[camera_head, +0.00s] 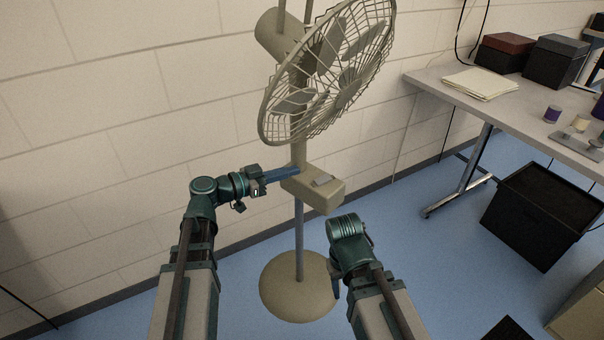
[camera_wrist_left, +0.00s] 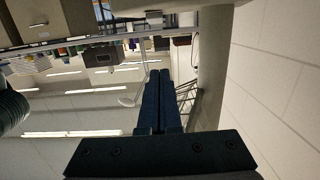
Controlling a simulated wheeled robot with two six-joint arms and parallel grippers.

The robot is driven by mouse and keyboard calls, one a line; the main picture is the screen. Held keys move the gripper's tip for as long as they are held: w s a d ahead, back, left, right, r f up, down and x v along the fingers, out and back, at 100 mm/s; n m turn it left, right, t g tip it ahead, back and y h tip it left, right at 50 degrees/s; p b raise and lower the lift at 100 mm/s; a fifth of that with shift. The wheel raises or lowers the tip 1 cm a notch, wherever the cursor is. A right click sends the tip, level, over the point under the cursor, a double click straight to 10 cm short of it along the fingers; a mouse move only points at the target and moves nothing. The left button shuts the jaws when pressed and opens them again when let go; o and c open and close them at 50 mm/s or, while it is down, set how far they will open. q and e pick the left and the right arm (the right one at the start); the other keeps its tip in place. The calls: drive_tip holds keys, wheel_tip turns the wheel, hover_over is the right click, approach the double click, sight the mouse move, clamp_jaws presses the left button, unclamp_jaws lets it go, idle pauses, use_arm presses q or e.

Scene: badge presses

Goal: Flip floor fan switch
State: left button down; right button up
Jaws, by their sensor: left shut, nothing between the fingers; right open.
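The beige floor fan stands against the wall, with its caged head (camera_head: 330,75) tilted at the top and its round base (camera_head: 298,288) on the floor. Its control box (camera_head: 318,190) sits partway up the pole, with a small grey switch (camera_head: 322,180) on top. My left gripper (camera_head: 294,170) is shut and empty, its blue fingertips at the left back edge of the box; I cannot tell if they touch. The shut fingers (camera_wrist_left: 159,76) also show in the left wrist view, beside a beige part of the fan (camera_wrist_left: 214,70). My right gripper (camera_head: 335,284) hangs low in front of the pole, its fingers mostly hidden.
The block wall is close behind the fan. Blue floor is clear between fan and bin.

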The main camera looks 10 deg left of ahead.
use_arm(q)
hover_over(319, 180)
drive_tip(key=shift+s+a+f+b, duration=0.15)
drive_tip(key=shift+a+f+b, duration=0.3)
drive_tip(key=shift+f, duration=0.1)
wheel_tip(319, 180, down, 2)
drive_tip(key=shift+d+f+b, duration=0.15)
drive_tip(key=shift+b, duration=1.05)
drive_tip(key=shift+d+f+b, duration=0.1)
drive_tip(key=shift+f+b, duration=0.65)
drive_tip(key=shift+f, duration=0.05)
drive_tip(key=shift+r, duration=0.1)
drive_tip(key=p, duration=0.1)
drive_tip(key=y+p, duration=0.1)
drive_tip(key=shift+w+d+g+p, duration=0.2)
drive_tip(key=shift+w+g+p, duration=0.05)
drive_tip(key=shift+g+p, duration=0.05)
drive_tip(key=shift+s+f+b, duration=0.1)
drive_tip(key=shift+f+b, duration=0.2)
drive_tip(key=shift+b, duration=0.2)
drive_tip(key=p+v, duration=0.2)
drive_tip(key=v, duration=1.2)
drive_tip(key=shift+p, duration=0.4)
